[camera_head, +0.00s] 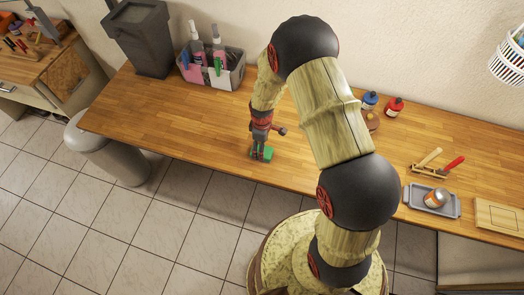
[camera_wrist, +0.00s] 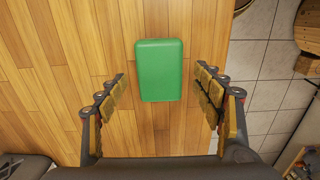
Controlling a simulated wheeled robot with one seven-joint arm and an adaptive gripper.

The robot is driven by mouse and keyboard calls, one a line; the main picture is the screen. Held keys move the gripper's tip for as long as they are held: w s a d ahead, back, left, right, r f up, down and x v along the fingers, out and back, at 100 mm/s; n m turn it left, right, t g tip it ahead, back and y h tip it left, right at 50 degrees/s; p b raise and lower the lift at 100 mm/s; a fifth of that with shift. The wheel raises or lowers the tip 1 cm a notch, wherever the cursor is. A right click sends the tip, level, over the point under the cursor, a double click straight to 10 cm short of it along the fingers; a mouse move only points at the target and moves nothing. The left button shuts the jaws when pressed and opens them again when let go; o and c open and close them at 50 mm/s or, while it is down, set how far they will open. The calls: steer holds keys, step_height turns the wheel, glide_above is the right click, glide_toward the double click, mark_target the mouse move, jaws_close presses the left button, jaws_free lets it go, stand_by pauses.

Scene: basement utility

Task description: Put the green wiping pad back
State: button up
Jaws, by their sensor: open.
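The green wiping pad (camera_wrist: 160,70) is a small rounded block near the front edge of the wooden bench. In the wrist view it lies between and a little beyond my open fingers, with clear gaps on both sides. In the head view the pad (camera_head: 266,153) is partly hidden by my gripper (camera_head: 259,151), which points down right over it. In the wrist view my gripper (camera_wrist: 163,97) holds nothing. Whether the fingertips are at the pad's height I cannot tell.
A grey caddy (camera_head: 226,77) with spray bottles stands at the back left of the bench (camera_head: 180,125), beside a dark bin (camera_head: 142,40). Bench left of my gripper is clear.

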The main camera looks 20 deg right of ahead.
steer(key=s+r+m+t, duration=0.1)
steer(key=s+r+m, duration=0.15)
steer(key=r, duration=1.25)
steer(key=s+r+m+t, duration=0.2)
steer(key=s+r, duration=0.1)
steer(key=r, duration=1.2)
steer(key=s+r+m+t, duration=0.2)
steer(key=s+r+m, duration=0.4)
steer(key=s+r, duration=0.6)
steer(key=s+b, duration=0.1)
steer(key=s, duration=0.3)
steer(key=shift+s+r+t, duration=0.3)
step_height(320, 180, down, 23)
steer(key=b, duration=2.3)
steer(key=shift+f, duration=0.1)
